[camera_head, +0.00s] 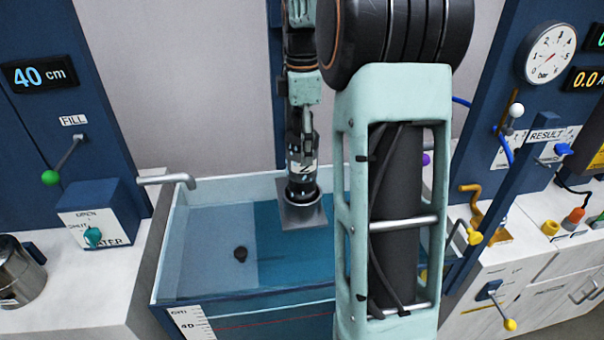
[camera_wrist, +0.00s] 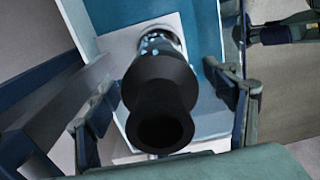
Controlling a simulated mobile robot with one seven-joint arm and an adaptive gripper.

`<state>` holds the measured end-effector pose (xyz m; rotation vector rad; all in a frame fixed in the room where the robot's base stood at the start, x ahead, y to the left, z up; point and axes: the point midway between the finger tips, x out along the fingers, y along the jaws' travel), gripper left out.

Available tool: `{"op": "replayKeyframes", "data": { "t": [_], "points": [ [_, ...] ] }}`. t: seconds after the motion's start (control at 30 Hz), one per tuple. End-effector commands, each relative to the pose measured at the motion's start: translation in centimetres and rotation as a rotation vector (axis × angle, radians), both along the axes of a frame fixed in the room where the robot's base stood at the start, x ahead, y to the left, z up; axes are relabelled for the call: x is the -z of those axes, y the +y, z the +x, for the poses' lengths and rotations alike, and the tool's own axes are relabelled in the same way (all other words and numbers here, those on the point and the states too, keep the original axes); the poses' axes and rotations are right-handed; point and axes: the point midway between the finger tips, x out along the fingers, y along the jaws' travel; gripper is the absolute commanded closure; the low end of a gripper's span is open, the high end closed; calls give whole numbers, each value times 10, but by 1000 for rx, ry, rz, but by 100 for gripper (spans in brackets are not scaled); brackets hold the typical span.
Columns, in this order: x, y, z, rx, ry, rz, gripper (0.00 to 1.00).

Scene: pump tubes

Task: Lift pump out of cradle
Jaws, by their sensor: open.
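The pump (camera_head: 302,166) stands upright in the grey cradle (camera_head: 303,215) in the tank, its body dark with a pale marked label. In the wrist view the pump (camera_wrist: 160,85) shows from above as a black stepped body with a round open end. The square plate of the cradle (camera_wrist: 192,35) lies beyond it. My gripper (camera_head: 302,120) is over the pump's upper part in the head view. In the wrist view my gripper (camera_wrist: 160,82) is open, with one finger on each side of the pump and visible gaps. The exact depth of the fingers along it is unclear.
A RESULT panel post (camera_head: 530,165) and yellow-handled valves (camera_head: 474,237) stand right. My arm hides the tank's right part.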

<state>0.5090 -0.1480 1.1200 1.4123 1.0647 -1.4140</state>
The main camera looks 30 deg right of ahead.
Motion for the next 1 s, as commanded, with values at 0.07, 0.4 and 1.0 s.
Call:
{"op": "replayKeyframes", "data": {
  "t": [0.07,0.4,1.0],
  "points": [
    [11,0,0,0,1,0,23],
    [19,0,0,-1,-2,-1,23],
    [18,1,0,-1,-1,0,89]
  ]
}}
